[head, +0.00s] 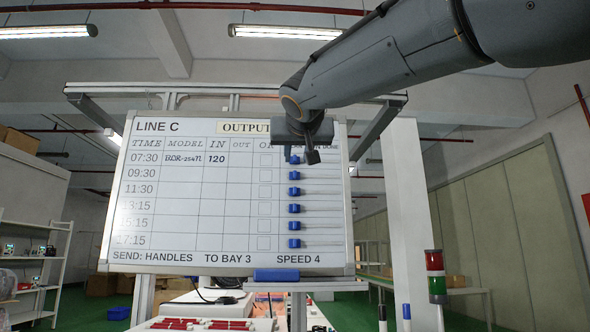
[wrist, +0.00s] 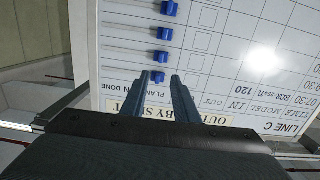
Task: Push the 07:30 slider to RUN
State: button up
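The whiteboard (head: 185,240) has rows of times, each with a blue slider on a horizontal track at the right. The 07:30 slider (head: 294,160) is in the top row, at the left end of its track, under the PLAN label in the upside-down wrist view. It also shows in the wrist view (wrist: 157,77). My gripper (head: 312,156) is at the board's upper right, partly covering the header labels. In the wrist view my gripper (wrist: 157,82) has its fingers apart, with this slider between the tips. I cannot tell whether either finger touches it.
Several other blue sliders, such as the 09:30 one (head: 294,175), sit below at the same left position. A blue eraser (head: 276,275) rests on the board's lower ledge. A white pillar (head: 412,210) and a signal light (head: 436,275) stand to the right.

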aim_at(295, 156)
jog(key=shift+t, duration=0.3)
jog(key=w+r+p, duration=0.1)
jog(key=w, duration=0.1)
jog(key=w+r+p, duration=0.1)
jog(key=w, duration=0.1)
jog(key=w+r+p, duration=0.1)
jog(key=w, duration=0.2)
jog(key=shift+w, duration=0.1)
jog(key=shift+a, duration=0.1)
grip_shut()
dwell(1.1)
